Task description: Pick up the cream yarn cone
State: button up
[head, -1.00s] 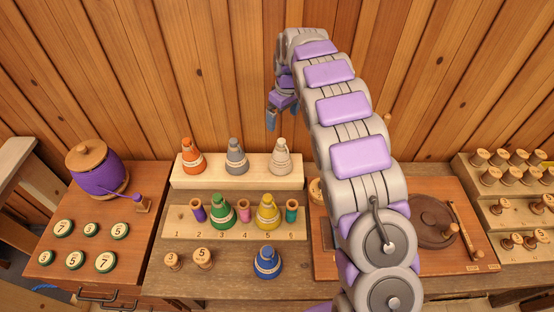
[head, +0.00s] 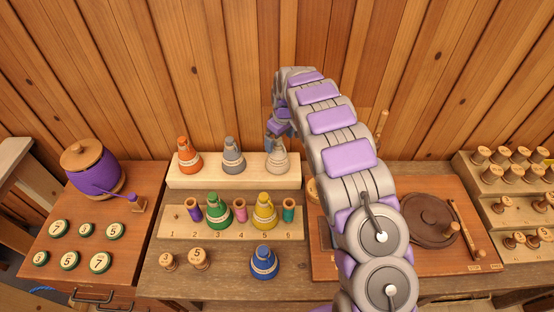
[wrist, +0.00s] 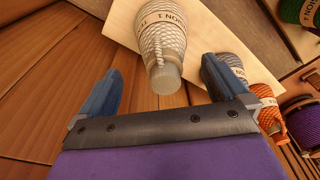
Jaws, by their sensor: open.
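The cream yarn cone (head: 278,162) stands upright at the right end of the raised back shelf in the head view. In the wrist view the cream yarn cone (wrist: 161,38) shows its wound yarn, a printed band and its pale narrow tip. My gripper (head: 279,142) is just above the cone's top in the head view, partly covering it. In the wrist view my gripper (wrist: 160,78) is open, with one blue finger on each side of the cone's tip. Gaps show on both sides, and I see no contact.
A grey cone (head: 233,157) stands close beside the cream one, with an orange cone (head: 189,157) further left. The grey cone (wrist: 234,66) appears right behind my right finger. A numbered rack (head: 187,233) stands in front, and the plank wall (head: 220,70) rises behind.

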aim_at(280, 147)
notch_tip(280, 147, down, 4)
jog(key=shift+f+b, duration=0.1)
jog(key=shift+b, duration=0.35)
jog(key=shift+a+f, duration=0.25)
jog(key=shift+a, duration=0.5)
jog(key=shift+c, duration=0.4)
jog(key=shift+d+r, duration=0.1)
jog(key=shift+d, duration=0.5)
jog(key=c, duration=0.9)
jog(key=shift+a, duration=0.45)
jog(key=c, duration=0.4)
jog(key=shift+d, duration=0.15)
grip_shut()
